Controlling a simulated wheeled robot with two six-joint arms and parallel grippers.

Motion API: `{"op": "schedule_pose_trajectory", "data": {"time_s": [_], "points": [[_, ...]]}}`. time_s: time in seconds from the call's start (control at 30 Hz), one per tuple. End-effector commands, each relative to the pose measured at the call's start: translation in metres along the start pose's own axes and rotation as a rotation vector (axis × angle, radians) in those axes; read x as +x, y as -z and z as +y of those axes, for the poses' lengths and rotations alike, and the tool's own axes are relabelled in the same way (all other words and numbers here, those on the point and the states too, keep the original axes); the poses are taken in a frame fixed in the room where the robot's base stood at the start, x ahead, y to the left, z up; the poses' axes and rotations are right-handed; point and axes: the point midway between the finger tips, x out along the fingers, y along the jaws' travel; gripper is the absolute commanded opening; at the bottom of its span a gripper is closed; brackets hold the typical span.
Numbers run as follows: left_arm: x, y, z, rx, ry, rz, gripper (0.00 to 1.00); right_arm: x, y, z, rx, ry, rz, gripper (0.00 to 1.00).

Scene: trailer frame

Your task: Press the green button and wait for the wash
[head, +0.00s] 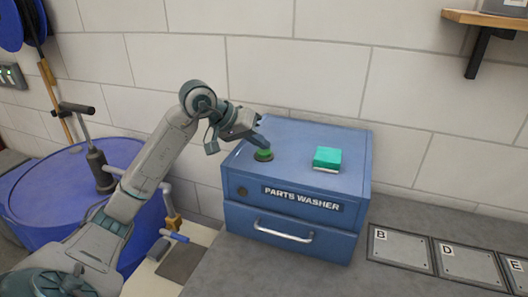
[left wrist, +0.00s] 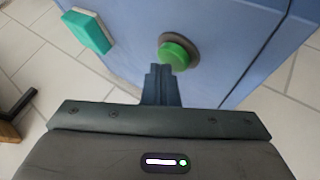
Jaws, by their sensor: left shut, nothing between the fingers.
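The blue parts washer (head: 300,165) stands on the grey bench against the wall, with its front drawer closed. The green button (head: 263,155) sits in a dark ring on the left of its top. It also shows in the left wrist view (left wrist: 178,54). My left gripper (head: 265,147) is shut and empty, with its fingertips right at the button. In the left wrist view the fingertips (left wrist: 160,70) overlap the button's edge; I cannot tell whether they touch it or press it. My right gripper is not in view.
A teal and white sponge-like block (head: 327,158) lies on the washer's top, right of the button. Plates marked B (head: 400,248), D (head: 470,264) and E lie on the bench at right. A blue drum (head: 60,200) with a pump stands at left. A wooden shelf (head: 490,18) is at upper right.

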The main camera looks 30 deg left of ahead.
Motion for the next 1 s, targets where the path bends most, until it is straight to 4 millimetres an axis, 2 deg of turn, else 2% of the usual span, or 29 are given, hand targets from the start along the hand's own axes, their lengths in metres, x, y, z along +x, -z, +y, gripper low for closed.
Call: {"op": "schedule_pose_trajectory", "data": {"time_s": [1.0], "points": [[0.0055,-0.0042,-0.004,-0.001,0.0,-0.001,0.0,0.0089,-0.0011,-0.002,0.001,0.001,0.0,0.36]]}}
